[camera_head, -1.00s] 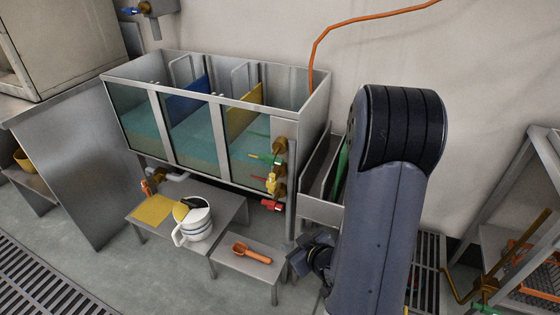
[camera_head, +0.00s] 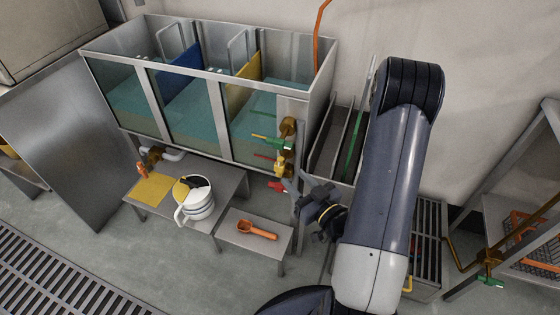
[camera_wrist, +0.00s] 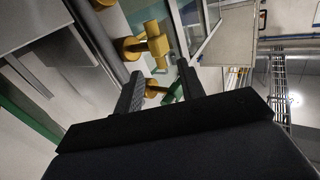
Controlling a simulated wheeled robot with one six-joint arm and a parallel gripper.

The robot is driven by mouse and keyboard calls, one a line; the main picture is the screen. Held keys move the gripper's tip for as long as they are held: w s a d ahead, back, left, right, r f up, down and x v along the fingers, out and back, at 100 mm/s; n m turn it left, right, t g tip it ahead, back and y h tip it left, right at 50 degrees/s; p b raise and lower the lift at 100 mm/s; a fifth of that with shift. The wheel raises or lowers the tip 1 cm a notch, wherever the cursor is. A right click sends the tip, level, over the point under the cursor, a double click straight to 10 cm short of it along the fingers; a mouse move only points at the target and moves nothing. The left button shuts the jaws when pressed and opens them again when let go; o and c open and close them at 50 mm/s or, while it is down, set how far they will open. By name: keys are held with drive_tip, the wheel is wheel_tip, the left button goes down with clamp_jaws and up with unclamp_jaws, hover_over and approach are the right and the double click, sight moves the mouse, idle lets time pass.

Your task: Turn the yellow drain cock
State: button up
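The yellow drain cock (camera_head: 281,165) is on the right end of the glass-fronted tank, between a green-handled cock (camera_head: 275,142) above and a red-handled one (camera_head: 277,187) below. My gripper (camera_head: 306,194) is just right of and below the yellow cock, apart from it as far as I can tell. In the wrist view my gripper (camera_wrist: 161,88) is open, its two dark fingers spread with nothing held. Brass fittings (camera_wrist: 152,46) and a green handle (camera_wrist: 174,91) show beyond and between the fingertips. I cannot tell for certain which fitting there is the yellow cock.
The tank (camera_head: 215,115) has several compartments of bluish liquid. A low bench (camera_head: 235,185) below bears a white jug (camera_head: 199,207) and a yellow cloth (camera_head: 150,190). An orange scoop (camera_head: 256,230) lies on a lower stand (camera_head: 230,238). A metal rack (camera_head: 530,220) stands at right.

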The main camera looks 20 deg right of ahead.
sight(282, 166)
drive_tip(key=x, duration=0.8)
drive_tip(key=shift+p, duration=0.3)
drive_tip(key=shift+c, duration=0.6)
clamp_jaws()
